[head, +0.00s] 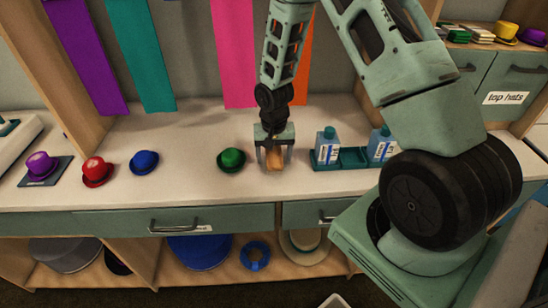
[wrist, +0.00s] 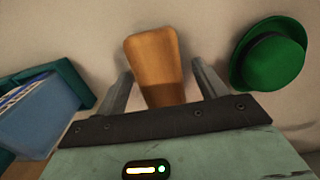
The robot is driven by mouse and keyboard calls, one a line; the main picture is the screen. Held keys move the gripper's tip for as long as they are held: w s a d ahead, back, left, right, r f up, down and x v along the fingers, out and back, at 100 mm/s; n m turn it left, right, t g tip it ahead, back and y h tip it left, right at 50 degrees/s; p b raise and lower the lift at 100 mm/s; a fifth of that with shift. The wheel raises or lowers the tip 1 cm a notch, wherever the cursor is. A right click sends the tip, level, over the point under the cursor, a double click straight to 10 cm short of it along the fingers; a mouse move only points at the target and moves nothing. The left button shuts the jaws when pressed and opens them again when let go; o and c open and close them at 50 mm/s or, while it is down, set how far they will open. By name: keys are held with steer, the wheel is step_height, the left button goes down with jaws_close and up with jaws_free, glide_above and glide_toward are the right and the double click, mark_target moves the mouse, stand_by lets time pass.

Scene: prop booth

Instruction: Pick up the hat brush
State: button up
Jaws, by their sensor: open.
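The hat brush, seen as a tan-brown wooden piece (head: 274,159), is on the pale counter between the green hat and the bottles. In the wrist view the brown wooden piece (wrist: 155,66) lies between my two fingers, with a gap visible on each side. Its lower end is hidden behind the gripper body, and no bristles show. My gripper (head: 274,166) is open and low over the counter, its fingers on either side of the wood. The wrist view shows the same open gripper (wrist: 160,85).
A green hat (head: 232,159) sits just left of my gripper and also shows in the wrist view (wrist: 272,60). Blue bottles (head: 327,147) stand in a dark green tray (head: 352,160) close on the right. Blue (head: 144,161), red (head: 96,171) and purple (head: 41,164) hats are farther left.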

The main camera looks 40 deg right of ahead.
mark_target(274, 154)
steer(key=c, duration=1.1)
step_height(274, 154, up, 10)
steer(key=shift+r+b, duration=0.1)
steer(key=shift+b, duration=0.35)
steer(key=o, duration=0.4)
steer(key=shift+c, duration=1.3)
